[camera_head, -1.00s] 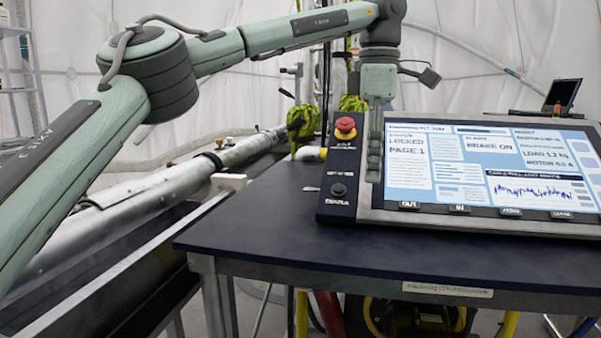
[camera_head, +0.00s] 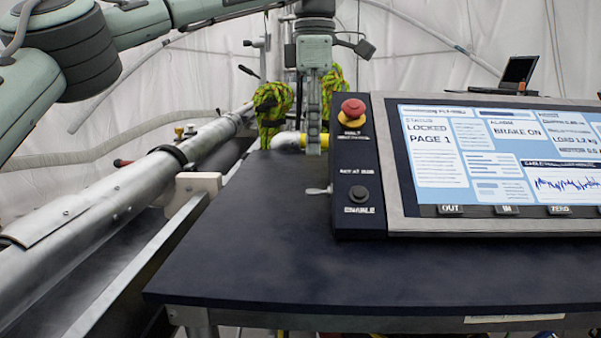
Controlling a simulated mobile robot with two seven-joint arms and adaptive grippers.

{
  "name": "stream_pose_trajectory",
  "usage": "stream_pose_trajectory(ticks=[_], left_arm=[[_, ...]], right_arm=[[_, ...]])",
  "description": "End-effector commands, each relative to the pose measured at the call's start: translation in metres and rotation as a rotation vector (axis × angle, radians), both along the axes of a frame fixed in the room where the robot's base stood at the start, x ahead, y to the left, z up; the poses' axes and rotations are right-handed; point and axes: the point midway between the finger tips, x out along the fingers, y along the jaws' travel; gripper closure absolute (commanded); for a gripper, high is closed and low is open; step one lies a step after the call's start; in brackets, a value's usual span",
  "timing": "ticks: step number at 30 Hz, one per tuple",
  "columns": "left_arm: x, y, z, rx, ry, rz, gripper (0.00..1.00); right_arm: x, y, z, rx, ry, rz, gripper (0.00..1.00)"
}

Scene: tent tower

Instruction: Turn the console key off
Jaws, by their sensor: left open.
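The console (camera_head: 395,160) stands on a dark table, with a lit screen (camera_head: 470,150) reading LOCKED and BRAKE ON. Its dark left panel carries a red mushroom button (camera_head: 353,109) and a round black ENABLE button (camera_head: 358,194). A small silver key-like piece (camera_head: 319,190) sticks out at the panel's left edge; its turn position is too small to tell. My left gripper (camera_head: 313,148) points down, open, left of the red button and above the silver piece in the picture. I see no contact between them. My right gripper is out of view.
The dark tabletop (camera_head: 270,260) is clear in front and to the left of the console. A metal pipe (camera_head: 110,200) runs along the left. Yellow-green rope bundles (camera_head: 271,103) hang behind the table. A laptop-like device (camera_head: 518,72) stands behind the console.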

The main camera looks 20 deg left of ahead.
Motion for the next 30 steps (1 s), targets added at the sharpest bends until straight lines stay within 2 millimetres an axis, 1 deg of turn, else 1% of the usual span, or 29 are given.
stream_pose_trajectory(ticks=[2,5,12,16,21,28,30], left_arm=[[0.0,0.0,-0.004,0.0,0.0,0.0,0.59],[0.0,0.001,-0.015,0.002,0.002,-0.001,0.59],[0.0,0.001,-0.053,0.002,0.002,0.0,0.59],[0.0,0.001,-0.069,0.002,0.001,0.0,0.59],[0.0,0.0,-0.078,0.0,0.0,0.001,0.59],[0.0,0.0,-0.078,0.0,0.0,0.001,0.59],[0.0,0.0,-0.078,0.0,0.0,0.001,0.67]], right_arm=[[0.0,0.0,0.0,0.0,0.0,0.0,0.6],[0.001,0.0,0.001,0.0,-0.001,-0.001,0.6],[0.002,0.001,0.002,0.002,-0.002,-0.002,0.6],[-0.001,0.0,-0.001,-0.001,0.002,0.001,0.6],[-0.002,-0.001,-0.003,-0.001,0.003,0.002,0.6],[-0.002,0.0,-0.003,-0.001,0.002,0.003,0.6],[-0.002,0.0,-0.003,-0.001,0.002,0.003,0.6]])
